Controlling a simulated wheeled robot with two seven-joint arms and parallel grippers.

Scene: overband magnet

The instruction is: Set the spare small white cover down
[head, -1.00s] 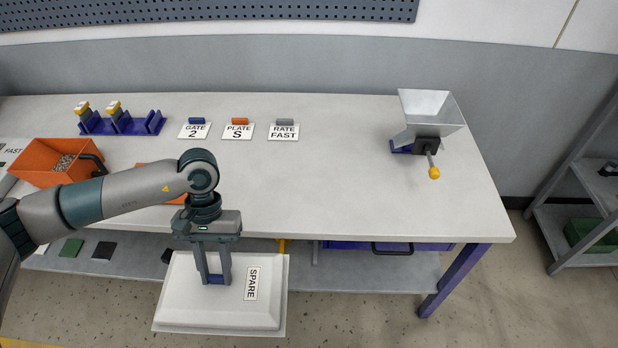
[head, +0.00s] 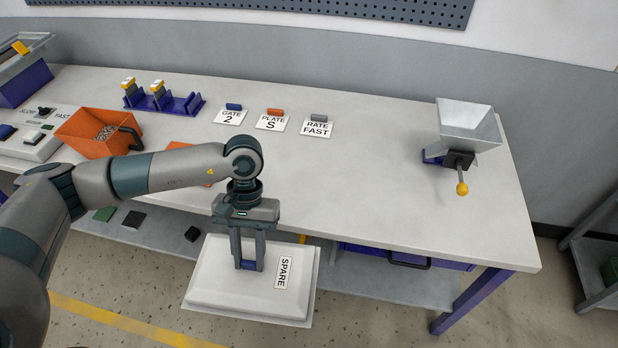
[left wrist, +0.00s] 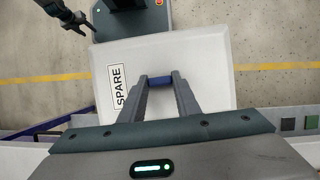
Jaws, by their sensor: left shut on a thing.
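The spare small white cover (head: 213,275) is a white rectangular lid with a "SPARE" label and a small blue handle on top. It hangs level in front of the table's front edge. My left gripper (head: 249,266) is above it, with its fingers shut on the blue handle. In the left wrist view the cover (left wrist: 205,55) spreads out beyond my left gripper (left wrist: 160,82), with the blue handle between the fingertips.
The table (head: 390,200) has a wide clear area at its middle and right. A metal hopper (head: 468,125) stands at the right. An orange bin (head: 95,133), a blue rack (head: 165,103) and several label cards are at the left and back. A grey shelf (head: 385,283) runs below.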

